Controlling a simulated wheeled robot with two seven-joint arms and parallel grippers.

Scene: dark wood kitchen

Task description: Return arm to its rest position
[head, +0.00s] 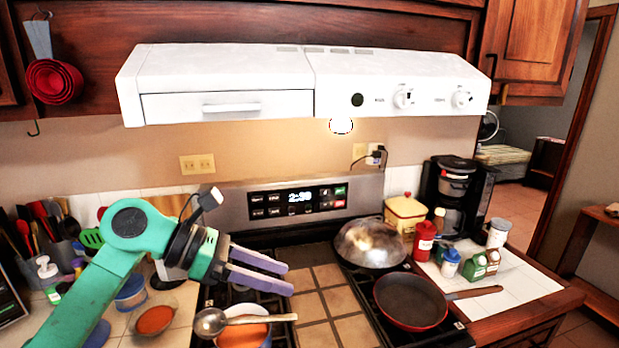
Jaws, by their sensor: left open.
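My left arm is green and comes in from the lower left. Its left gripper (288,277) has two purple-grey fingers pointing right, with a gap between them and nothing held. It is in front of the stove, above a pot (243,328) with orange contents. A metal ladle (240,320) lies across the pot's rim. My right gripper is not in the head view.
A dark skillet (408,300) and a domed metal lid or wok (370,243) sit on the stove's right side. A coffee maker (457,205) and several jars stand further right. A white range hood (300,80) hangs above. A bowl (154,320) is on the left counter.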

